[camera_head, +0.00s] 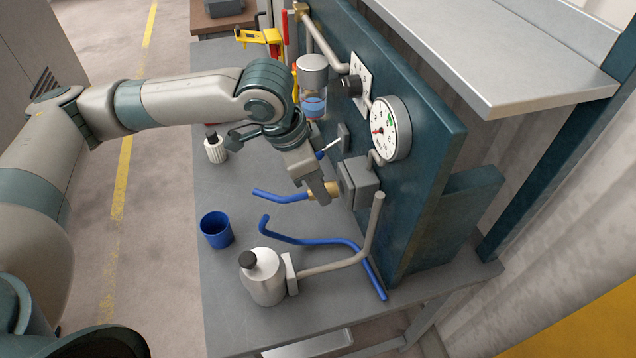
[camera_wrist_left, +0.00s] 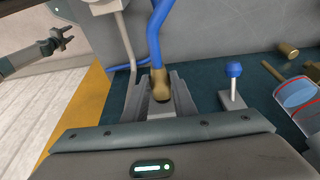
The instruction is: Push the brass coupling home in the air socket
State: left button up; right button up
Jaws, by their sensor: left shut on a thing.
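The brass coupling (camera_head: 331,188) is on the end of a blue hose (camera_head: 279,197). My left gripper (camera_head: 322,190) is shut on it. The coupling is right at the face of the grey air socket block (camera_head: 360,184) on the blue panel; how deep it sits I cannot tell. In the left wrist view the coupling (camera_wrist_left: 160,85) stands between the two grey fingers (camera_wrist_left: 158,97), with the blue hose (camera_wrist_left: 154,40) running up from it. The socket's mouth is hidden there. My right gripper (camera_wrist_left: 62,40) shows at the left wrist view's upper left, its fingers apart and empty.
A blue-knobbed lever (camera_wrist_left: 233,72) stands close beside the fingers. A gauge (camera_head: 389,129) and a filter bowl (camera_head: 313,105) are on the panel. A blue cup (camera_head: 216,230), a white bottle (camera_head: 262,277) and a second blue hose (camera_head: 310,241) are nearby on the bench.

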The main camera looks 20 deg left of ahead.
aim_at(296, 196)
pick_arm(q)
jog(key=shift+w+d+p, duration=0.3)
jog(key=shift+d, duration=0.2)
jog(key=o, duration=1.1)
jog(key=shift+c, duration=0.2)
jog(key=b+v, duration=0.4)
jog(key=v, duration=1.3)
jog(key=shift+r, duration=0.15)
jog(key=shift+s+a, duration=0.1)
jog(key=shift+s, duration=0.05)
